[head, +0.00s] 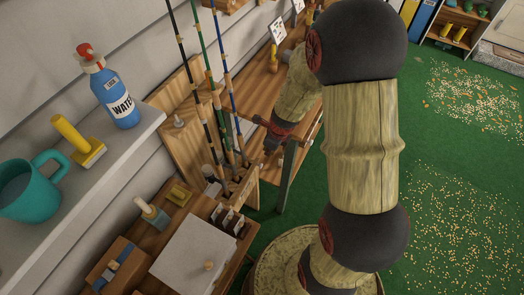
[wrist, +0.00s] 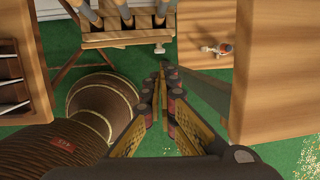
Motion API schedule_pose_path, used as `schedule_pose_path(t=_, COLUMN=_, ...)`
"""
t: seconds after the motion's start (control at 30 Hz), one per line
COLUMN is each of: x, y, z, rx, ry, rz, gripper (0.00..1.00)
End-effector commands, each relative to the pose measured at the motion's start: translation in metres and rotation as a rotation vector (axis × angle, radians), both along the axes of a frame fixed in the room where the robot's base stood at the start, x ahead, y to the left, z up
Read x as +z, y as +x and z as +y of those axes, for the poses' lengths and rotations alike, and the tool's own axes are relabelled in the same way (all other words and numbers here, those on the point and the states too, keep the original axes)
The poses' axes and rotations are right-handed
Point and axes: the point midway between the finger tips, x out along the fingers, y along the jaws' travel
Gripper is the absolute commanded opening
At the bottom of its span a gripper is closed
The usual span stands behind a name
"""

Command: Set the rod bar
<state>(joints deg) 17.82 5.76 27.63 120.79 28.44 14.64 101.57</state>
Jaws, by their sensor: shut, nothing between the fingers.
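Three fishing rods, black (head: 190,75), green (head: 204,55) and blue (head: 224,60), stand in a wooden rod rack (head: 180,115) by the wall. Their butts sit in the slotted base, which also shows in the wrist view (wrist: 125,39). A grey-green bar (head: 288,178) stands steeply at the rack's right front; a similar strip (wrist: 205,95) runs beside my right finger in the wrist view. I cannot tell whether they touch. My gripper (wrist: 165,80) is shut and empty, its fingertips together in front of the rack base. In the head view my gripper (head: 273,140) is partly hidden.
A wooden bench (head: 170,212) stands below. A wooden surface (wrist: 280,70) rises close at right. Green floor (head: 410,150) at right is open, with scattered grain.

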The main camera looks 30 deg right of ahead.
Motion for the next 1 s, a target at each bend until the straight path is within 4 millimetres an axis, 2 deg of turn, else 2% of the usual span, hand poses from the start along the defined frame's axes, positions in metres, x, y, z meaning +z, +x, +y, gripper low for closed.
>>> schedule_pose_path(t=0.17, x=-0.010, y=0.003, z=0.000, rx=0.010, ry=-0.015, rz=-0.008, gripper=0.00)
schedule_pose_path(t=0.7, x=-0.108, y=0.028, z=0.004, rx=0.008, ry=-0.012, rz=-0.007, gripper=0.00)
schedule_pose_path(t=1.0, x=-0.132, y=0.035, z=0.004, rx=0.009, ry=-0.013, rz=-0.008, gripper=0.00)
